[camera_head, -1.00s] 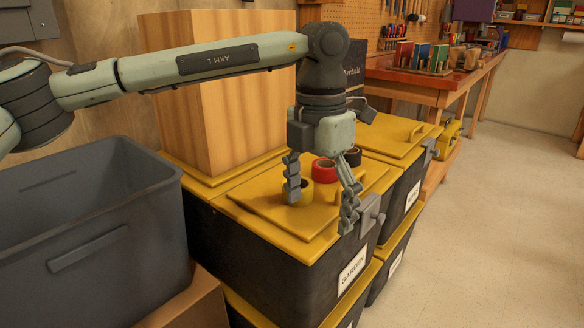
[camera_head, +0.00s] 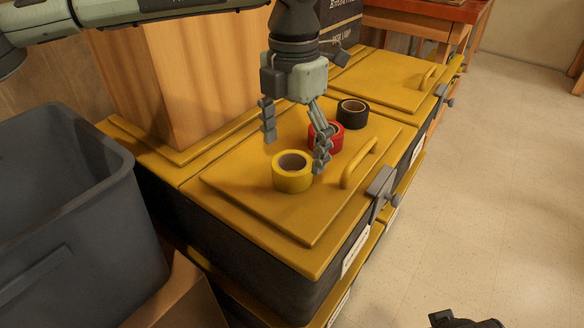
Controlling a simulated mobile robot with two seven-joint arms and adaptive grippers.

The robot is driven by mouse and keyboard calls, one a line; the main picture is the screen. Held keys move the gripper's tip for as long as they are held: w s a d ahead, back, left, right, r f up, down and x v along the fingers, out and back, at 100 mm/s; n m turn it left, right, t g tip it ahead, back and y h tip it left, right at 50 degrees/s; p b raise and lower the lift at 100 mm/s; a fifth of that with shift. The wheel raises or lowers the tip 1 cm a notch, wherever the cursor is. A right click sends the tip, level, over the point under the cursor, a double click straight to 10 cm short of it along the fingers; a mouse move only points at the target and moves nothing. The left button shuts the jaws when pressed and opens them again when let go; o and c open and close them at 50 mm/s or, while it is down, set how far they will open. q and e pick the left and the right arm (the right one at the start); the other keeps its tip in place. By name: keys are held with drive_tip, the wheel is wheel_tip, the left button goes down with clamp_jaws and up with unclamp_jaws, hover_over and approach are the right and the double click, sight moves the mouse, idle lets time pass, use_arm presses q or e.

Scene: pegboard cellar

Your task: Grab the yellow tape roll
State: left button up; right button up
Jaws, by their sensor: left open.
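The yellow tape roll (camera_head: 292,184) lies flat on the yellow lid (camera_head: 240,189) of a dark storage box, its hole facing up. My left gripper (camera_head: 295,155) points down with its fingers spread and nothing between them. In the picture it is just above and behind the yellow roll. Its right finger overlaps the roll's right edge; whether it touches cannot be told. A red tape roll (camera_head: 334,139) stands behind that finger, partly hidden by it. A black tape roll (camera_head: 353,117) lies farther back.
A raised handle (camera_head: 360,164) is on the lid right of the yellow roll, with a latch (camera_head: 382,190) at the box edge. A wooden block (camera_head: 185,95) stands behind left. A grey bin (camera_head: 70,200) is at left. The floor at right is clear.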

sight(292, 162)
use_arm(q)
wheel_tip(292, 162, down, 4)
drive_tip(key=shift+a+r, duration=0.1)
drive_tip(key=shift+r, duration=0.15)
drive_tip(key=c, duration=1.3)
drive_tip(key=shift+c, duration=0.2)
drive_tip(key=shift+r, duration=0.15)
